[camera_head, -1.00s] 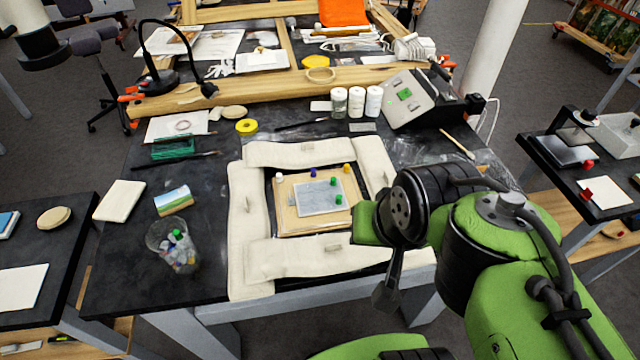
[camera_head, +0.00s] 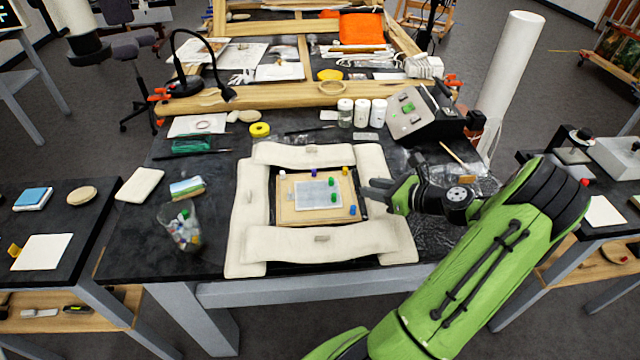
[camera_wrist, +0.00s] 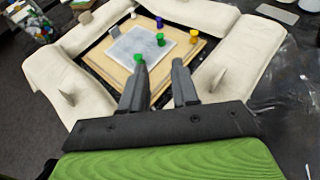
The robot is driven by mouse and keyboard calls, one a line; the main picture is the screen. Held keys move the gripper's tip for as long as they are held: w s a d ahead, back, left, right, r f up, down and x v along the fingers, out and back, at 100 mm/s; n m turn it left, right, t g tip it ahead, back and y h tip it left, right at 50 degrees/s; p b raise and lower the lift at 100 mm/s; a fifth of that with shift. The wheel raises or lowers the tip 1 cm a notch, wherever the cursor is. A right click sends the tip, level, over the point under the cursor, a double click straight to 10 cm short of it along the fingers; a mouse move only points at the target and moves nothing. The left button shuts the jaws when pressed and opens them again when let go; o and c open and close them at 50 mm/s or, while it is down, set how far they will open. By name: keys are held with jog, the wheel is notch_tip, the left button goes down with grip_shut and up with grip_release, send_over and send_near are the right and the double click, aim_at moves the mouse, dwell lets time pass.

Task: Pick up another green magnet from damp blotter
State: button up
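The damp blotter (camera_head: 308,195) is a grey sheet on a tan board (camera_head: 290,215) within the padded frame. One green magnet (camera_head: 331,182) is at the blotter's upper right and another green magnet (camera_head: 334,197) at its lower right. Both also show in the wrist view, the farther green magnet (camera_wrist: 160,39) and the nearer green magnet (camera_wrist: 138,58), just beyond my left fingertip. My gripper (camera_head: 370,188) is right of the board. In the wrist view, my gripper (camera_wrist: 158,63) has its fingers apart with nothing between them.
White (camera_head: 282,174), purple (camera_head: 313,172), yellow (camera_head: 345,171) and blue (camera_head: 352,210) magnets stand around the board's edges. Thick cream padding (camera_head: 250,215) surrounds the board. A clear cup (camera_head: 180,226) of mixed items stands at left.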

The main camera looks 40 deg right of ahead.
aim_at(333, 180)
jog(key=b+x, duration=0.2)
jog(key=x, duration=1.1)
jog(key=shift+w+f+b, duration=0.1)
jog(key=shift+f+b, duration=0.1)
jog(key=shift+b, duration=0.2)
jog(key=shift+r, duration=0.1)
grip_shut()
